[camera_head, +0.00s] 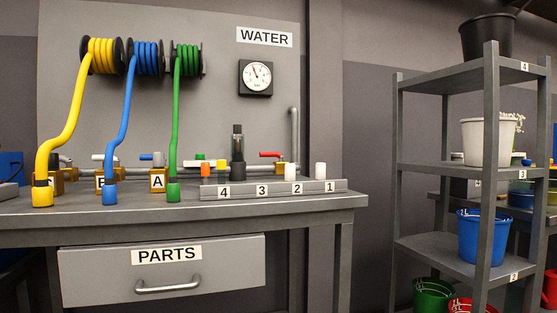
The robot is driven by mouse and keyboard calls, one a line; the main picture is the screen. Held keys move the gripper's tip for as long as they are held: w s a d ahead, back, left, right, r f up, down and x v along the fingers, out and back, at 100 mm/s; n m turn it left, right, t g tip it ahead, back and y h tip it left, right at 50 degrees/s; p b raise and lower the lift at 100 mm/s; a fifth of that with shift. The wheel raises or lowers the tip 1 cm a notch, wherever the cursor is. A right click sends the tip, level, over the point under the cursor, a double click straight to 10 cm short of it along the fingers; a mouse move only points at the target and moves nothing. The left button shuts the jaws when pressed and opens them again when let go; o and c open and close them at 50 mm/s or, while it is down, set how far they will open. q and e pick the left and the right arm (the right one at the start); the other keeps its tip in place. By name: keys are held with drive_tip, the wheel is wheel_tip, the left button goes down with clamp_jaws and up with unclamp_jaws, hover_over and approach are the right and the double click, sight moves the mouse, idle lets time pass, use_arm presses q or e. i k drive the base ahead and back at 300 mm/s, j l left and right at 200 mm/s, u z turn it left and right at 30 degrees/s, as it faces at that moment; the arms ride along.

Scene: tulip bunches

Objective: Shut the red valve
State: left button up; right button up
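The red valve handle (270,154) is at the right end of the pipe row at the back of the grey bench. It lies roughly level and points left from a brass valve body (287,169), beside the upright grey pipe. I cannot tell for certain from the handle whether the valve is open or shut. The lower part of the valve is partly hidden behind the numbered rail (272,188). Neither of my grippers is in view.
A pressure gauge (255,77) hangs under the WATER sign. Yellow, blue and green hoses (175,120) hang at the left. A dark bottle-like part (238,150) stands left of the valve. A shelf (447,168) with buckets stands right, with a gap between it and the bench.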

sight(262, 154)
drive_tip(key=i+l+z, duration=0.25)
drive_tip(key=i, duration=0.5)
drive_tip(key=i+z, duration=0.3)
drive_tip(key=i, duration=0.4)
